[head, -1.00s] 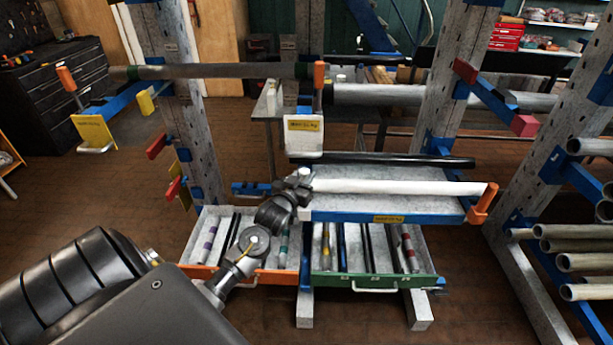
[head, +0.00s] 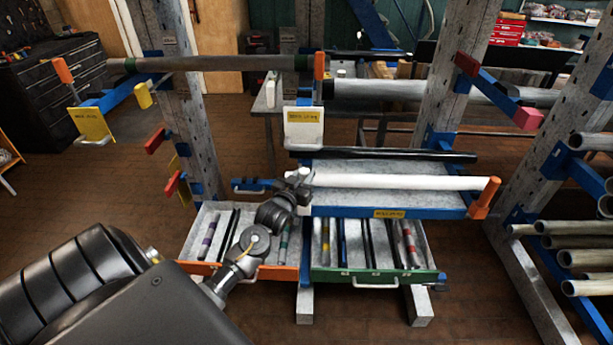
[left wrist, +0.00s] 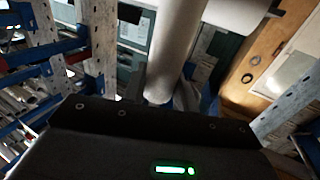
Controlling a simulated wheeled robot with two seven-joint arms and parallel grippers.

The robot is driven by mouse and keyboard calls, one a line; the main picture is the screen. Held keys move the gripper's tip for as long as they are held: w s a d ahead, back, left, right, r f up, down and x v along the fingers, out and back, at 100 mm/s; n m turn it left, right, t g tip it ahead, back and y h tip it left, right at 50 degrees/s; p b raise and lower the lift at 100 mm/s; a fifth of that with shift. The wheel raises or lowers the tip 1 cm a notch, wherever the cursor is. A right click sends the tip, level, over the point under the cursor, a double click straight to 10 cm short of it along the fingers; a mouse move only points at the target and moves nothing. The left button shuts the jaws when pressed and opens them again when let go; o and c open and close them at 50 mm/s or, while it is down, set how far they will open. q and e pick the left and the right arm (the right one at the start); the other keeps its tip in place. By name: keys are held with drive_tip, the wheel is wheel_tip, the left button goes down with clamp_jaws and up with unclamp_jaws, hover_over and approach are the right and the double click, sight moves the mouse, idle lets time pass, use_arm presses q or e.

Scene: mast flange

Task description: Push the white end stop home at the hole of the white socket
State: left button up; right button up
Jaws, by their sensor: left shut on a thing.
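My left gripper (head: 298,181) is at the left front corner of the blue-edged shelf, by the near end of a long white tube (head: 400,182). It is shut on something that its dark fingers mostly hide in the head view. I take this to be the white end stop. A small white block (head: 303,211) shows just below the gripper at the shelf corner; I cannot tell whether it is the socket or part of the stop. The hole is hidden. In the left wrist view, a white cylinder (left wrist: 180,45) rises beyond the dark gripper body. My right gripper is not in view.
An orange end stop (head: 484,198) stands at the shelf's right corner. A black tube (head: 385,155) lies behind the white one. Open drawers with an orange front (head: 240,270) and a green front (head: 375,281) are below. A white plate (head: 303,128) hangs above.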

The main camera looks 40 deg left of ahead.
use_arm(q)
drive_tip(key=shift+f+b, duration=0.4)
drive_tip(key=shift+f, duration=0.25)
drive_tip(key=o, duration=1.1)
drive_tip(key=shift+s+d+f, duration=0.15)
drive_tip(key=shift+s, duration=0.35)
drive_tip(key=b+v, duration=0.2)
drive_tip(key=v, duration=0.7)
drive_tip(key=shift+s, duration=0.4)
